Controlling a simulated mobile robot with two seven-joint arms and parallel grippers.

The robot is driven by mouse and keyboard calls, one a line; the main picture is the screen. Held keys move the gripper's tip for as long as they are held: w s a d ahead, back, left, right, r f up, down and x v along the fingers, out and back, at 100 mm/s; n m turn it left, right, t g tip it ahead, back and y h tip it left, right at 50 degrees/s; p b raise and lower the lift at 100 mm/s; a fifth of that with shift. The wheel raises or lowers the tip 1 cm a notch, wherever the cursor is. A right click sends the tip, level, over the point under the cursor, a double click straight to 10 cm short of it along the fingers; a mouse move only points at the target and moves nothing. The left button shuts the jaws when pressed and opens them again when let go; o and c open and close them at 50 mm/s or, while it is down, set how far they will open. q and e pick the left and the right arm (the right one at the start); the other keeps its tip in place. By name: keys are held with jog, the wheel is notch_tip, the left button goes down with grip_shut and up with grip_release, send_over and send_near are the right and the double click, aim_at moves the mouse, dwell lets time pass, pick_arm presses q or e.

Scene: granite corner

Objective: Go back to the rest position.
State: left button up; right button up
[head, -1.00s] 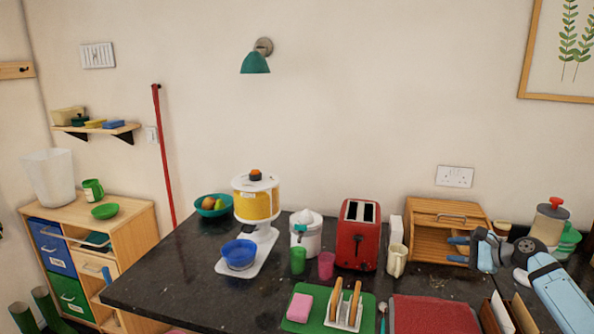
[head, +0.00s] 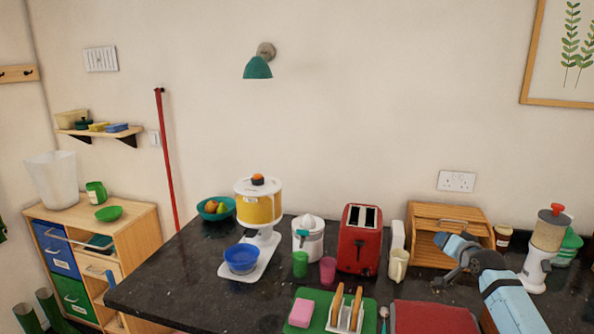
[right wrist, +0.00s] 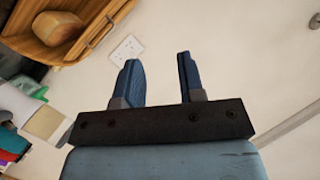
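My right gripper (head: 440,264) is in front of the wooden bread bin (head: 422,248), above the granite counter, in the head view. In the right wrist view its two blue fingers (right wrist: 158,80) stand apart with nothing between them, so it is open and empty. The bin shows at the upper left of that view (right wrist: 97,22) with its front open and a loaf of bread (right wrist: 57,28) inside. My left gripper is not in view.
The counter's left part (head: 180,285) is clear.

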jog(key=d+r+n+t+h, duration=0.3)
jog(key=r+n, duration=0.1)
jog(key=n, duration=0.4)
jog(key=s+a+f+g, duration=0.1)
jog(key=s+a+f, duration=0.3)
jog(key=s+f, duration=0.2)
jog(key=s+a+f+g+y, duration=0.1)
jog(key=s+a+f, duration=0.3)
jog(key=f, duration=0.5)
jog(key=s+a+f+n+g+y, duration=0.1)
jog(key=s+a+f, duration=0.3)
jog(key=s+f, duration=0.4)
jog(key=shift+s+a+f+g, duration=0.1)
jog(key=shift+s+a+g, duration=0.05)
jog(key=shift+a+g, duration=0.2)
jog(key=s+a+f+g+y, duration=0.1)
jog(key=s+a+f, duration=0.2)
jog(key=s, duration=0.7)
jog(key=s+a+f+g, duration=0.1)
jog(key=s+a+f, duration=0.2)
jog(key=s, duration=0.7)
jog(key=s+a+f+g+y, duration=0.1)
jog(key=s+a, duration=0.4)
jog(key=s, duration=0.5)
jog(key=shift+s+a+f+m+y, duration=0.3)
jog(key=shift+a+f+m, duration=0.1)
jog(key=shift+f, duration=0.5)
jog(key=shift+d, duration=0.1)
